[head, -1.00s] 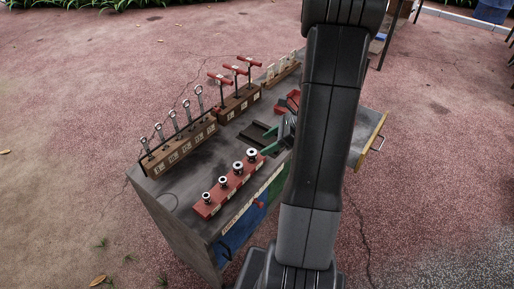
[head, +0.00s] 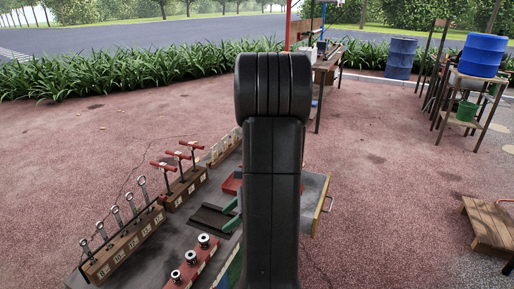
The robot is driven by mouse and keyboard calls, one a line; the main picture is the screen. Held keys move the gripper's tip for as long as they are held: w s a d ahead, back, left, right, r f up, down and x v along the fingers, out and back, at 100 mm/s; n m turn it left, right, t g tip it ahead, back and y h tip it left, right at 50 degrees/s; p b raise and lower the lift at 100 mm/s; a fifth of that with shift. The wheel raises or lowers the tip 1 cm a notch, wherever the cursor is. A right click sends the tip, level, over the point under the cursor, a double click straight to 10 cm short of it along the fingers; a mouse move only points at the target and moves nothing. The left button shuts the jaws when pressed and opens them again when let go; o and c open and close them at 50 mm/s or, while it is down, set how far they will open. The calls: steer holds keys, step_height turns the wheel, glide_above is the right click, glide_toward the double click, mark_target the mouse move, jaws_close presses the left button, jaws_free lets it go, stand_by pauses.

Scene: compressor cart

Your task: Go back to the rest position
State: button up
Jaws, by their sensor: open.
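My arm stands upright in the middle of the head view and hides much of the cart. My gripper (head: 231,215) shows only in part at the left edge of the arm. Its green fingers are apart, so it is open, and I see nothing between them. It is over the cart top (head: 180,232), close to a dark tray (head: 208,220). How high it is above the top I cannot tell.
The cart holds a wrench rack (head: 124,243), red T-handles in a block (head: 184,188), a red socket rail (head: 196,264) and a red tray (head: 232,184). A drawer (head: 321,205) sticks out right. A bench (head: 327,70), blue barrels (head: 401,58) and a low wooden platform (head: 490,222) stand beyond.

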mark_target(202, 239)
steer(key=b+x, duration=0.1)
steer(key=x, duration=1.1)
steer(key=shift+a, duration=0.2)
steer(key=shift+r, duration=0.2)
steer(key=shift+d, duration=0.1)
